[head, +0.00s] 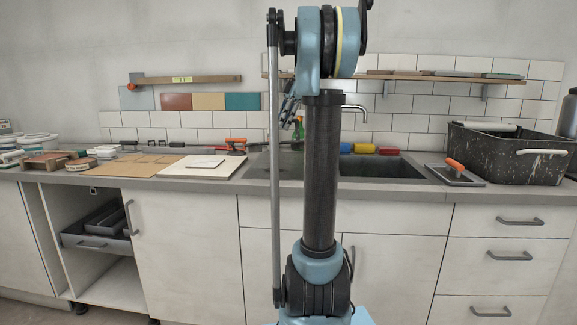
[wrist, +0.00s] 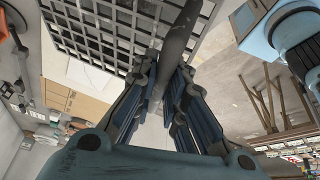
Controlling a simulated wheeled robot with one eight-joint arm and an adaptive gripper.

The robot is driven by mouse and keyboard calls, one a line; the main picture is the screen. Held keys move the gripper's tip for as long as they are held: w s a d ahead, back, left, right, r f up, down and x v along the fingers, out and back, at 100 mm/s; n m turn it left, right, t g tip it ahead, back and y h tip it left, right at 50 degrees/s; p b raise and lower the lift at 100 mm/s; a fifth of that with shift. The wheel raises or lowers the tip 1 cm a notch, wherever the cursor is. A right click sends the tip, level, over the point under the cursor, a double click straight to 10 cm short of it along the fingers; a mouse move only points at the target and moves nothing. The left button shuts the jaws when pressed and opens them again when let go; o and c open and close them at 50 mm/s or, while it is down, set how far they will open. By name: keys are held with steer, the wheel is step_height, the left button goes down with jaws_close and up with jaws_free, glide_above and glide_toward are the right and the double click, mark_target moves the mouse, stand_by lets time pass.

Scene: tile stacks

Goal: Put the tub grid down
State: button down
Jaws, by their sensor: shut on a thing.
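The tub grid (wrist: 118,28) is a dark lattice with square holes. It fills the upper left of the wrist view, and a dark bar runs from it down between my fingers. My gripper (wrist: 170,75) is shut on this bar and holds the grid. In the head view my own arm hides most of the gripper and I cannot make out the grid. The black speckled tub (head: 505,152) stands on the counter at the far right, with a white-handled tool across its rim.
The sink (head: 385,168) is in the middle of the counter (head: 225,188), behind my arm. An orange-handled trowel (head: 456,172) lies left of the tub. A pale board (head: 200,170) and stacked tiles (head: 50,160) lie left. A shelf (head: 400,77) hangs above.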

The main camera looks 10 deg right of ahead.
steer(key=shift+d, duration=0.5)
